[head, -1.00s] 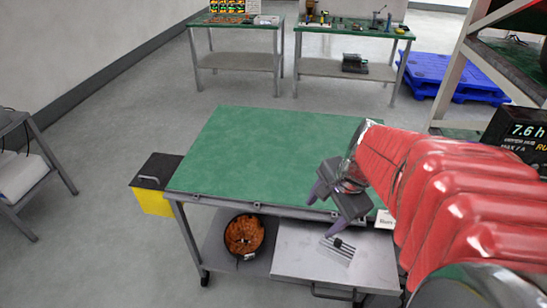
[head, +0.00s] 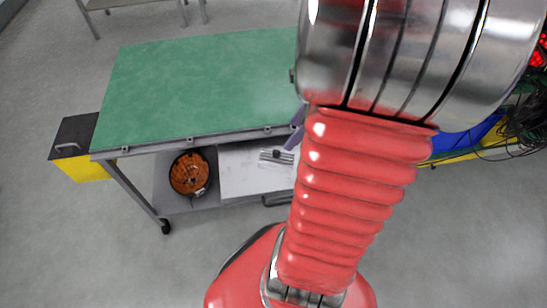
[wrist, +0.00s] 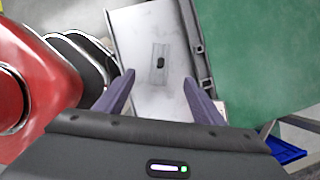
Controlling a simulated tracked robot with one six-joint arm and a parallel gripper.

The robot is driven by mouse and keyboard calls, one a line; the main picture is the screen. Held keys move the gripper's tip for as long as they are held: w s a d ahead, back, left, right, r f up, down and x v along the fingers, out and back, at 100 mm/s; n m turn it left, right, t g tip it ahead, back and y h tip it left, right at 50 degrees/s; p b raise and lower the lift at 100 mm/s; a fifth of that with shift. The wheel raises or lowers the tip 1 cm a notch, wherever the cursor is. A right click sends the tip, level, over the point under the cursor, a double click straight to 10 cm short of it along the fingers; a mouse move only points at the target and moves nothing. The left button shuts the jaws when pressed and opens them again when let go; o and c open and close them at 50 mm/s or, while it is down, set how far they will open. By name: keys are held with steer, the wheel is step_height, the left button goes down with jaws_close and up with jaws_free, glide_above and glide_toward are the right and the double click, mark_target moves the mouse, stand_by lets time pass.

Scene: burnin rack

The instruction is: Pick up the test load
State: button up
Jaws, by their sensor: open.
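A small grey ribbed piece with a black knob (head: 277,155), which looks like the test load, lies on a pale drawer or tray (head: 240,178) under the green-topped bench. In the wrist view the ribbed piece (wrist: 160,62) lies ahead, between the lines of my two fingers, on the bare pale tray surface (wrist: 140,30). My gripper (wrist: 158,79) is open, with nothing between its fingers. The distance to the piece is hard to judge. In the head view my arm hides most of the gripper; only a purple finger (head: 297,130) shows at the bench's front edge.
The green bench top (head: 190,85) is bare, with its front rail above the tray. A round black pan with orange contents (head: 189,173) sits left of the tray. A black-and-yellow box (head: 75,145) hangs at the bench's left end. Cables (head: 525,120) lie at the right.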

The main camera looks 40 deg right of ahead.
mark_target(277, 150)
steer(key=x, duration=0.8)
steer(key=shift+w+a+f, duration=0.1)
steer(key=shift+f, duration=0.15)
steer(key=shift+x, duration=2.65)
steer(key=shift+w, duration=0.15)
steer(key=shift+c, duration=0.5)
steer(key=c, duration=1.2)
steer(key=shift+o, duration=0.2)
steer(key=shift+r, duration=0.25)
steer(key=shift+r, duration=4.9)
